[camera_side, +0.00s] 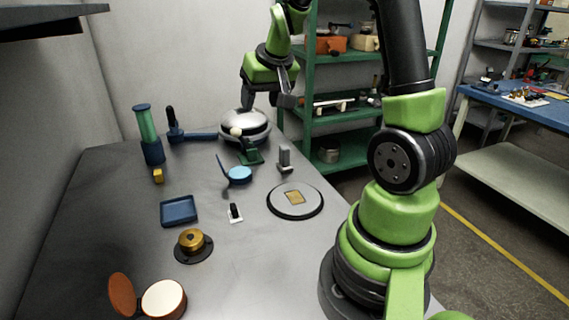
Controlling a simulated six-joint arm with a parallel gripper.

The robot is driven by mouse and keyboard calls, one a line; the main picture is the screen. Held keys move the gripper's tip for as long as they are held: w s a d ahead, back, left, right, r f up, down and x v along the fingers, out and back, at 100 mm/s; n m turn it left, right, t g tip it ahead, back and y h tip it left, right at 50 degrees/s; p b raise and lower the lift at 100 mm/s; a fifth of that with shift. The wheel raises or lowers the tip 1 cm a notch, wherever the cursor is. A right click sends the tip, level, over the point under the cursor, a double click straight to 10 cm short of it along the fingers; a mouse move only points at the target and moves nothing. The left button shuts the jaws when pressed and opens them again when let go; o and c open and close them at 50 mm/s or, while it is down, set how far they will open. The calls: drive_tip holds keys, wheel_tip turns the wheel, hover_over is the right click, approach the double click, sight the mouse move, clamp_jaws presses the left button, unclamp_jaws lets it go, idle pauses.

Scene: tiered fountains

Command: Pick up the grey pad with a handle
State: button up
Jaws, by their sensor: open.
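A small grey piece (284,160) stands on the grey table, right of its middle; it has a flat base with an upright grip and looks like the grey pad with a handle. My gripper (269,102) is open, high above the back of the table near the silver dome. It is above and behind the grey pad in the picture, well apart from it. Nothing shows between its fingers, though they are small and partly hard to make out. Nothing covers the grey pad.
A silver dome (243,122) and a green piece (250,153) stand behind and left of the pad. A round plate (279,206) lies in front of it, a light blue disc (239,173) to its left. A blue tray (179,220) and brass knob (191,240) are further forward.

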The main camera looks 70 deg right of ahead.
drive_tip(key=m+g, duration=0.1)
drive_tip(key=g, duration=0.1)
approach(285, 148)
wheel_tip(285, 148, down, 2)
drive_tip(key=shift+h, duration=0.4)
drive_tip(key=x, duration=0.4)
drive_tip(key=shift+w+d+f, duration=0.1)
drive_tip(key=shift+d+f, duration=0.1)
drive_tip(key=shift+d, duration=0.05)
drive_tip(key=x, duration=0.5)
drive_tip(key=shift+w+a+f, duration=0.1)
drive_tip(key=shift+w+f, duration=0.15)
drive_tip(key=shift+f, duration=0.05)
clamp_jaws()
